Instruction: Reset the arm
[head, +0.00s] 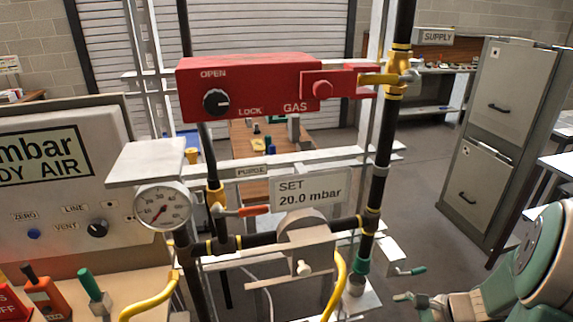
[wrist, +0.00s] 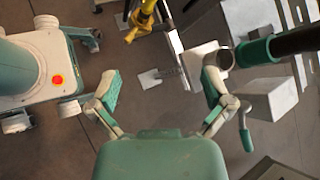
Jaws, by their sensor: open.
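My gripper (wrist: 160,88) is open in the wrist view, its two green-padded fingers spread wide with nothing between them. Beyond the gap lie floor and a small pale plate. In the head view my arm reaches in from the lower right, and my gripper (head: 408,298) shows low, right of the pipe stand. It is apart from the green-handled lever (head: 411,271), which also shows in the wrist view (wrist: 245,132), right of the right finger. That finger appears close to the green-collared pipe end (wrist: 257,51); whether they touch I cannot tell.
Black gas pipes (head: 380,185) with yellow fittings, a red gas lock box (head: 250,85) and a pressure gauge (head: 162,208) stand left of my arm. A grey filing cabinet (head: 490,140) stands at the right. Open floor (head: 425,190) lies between.

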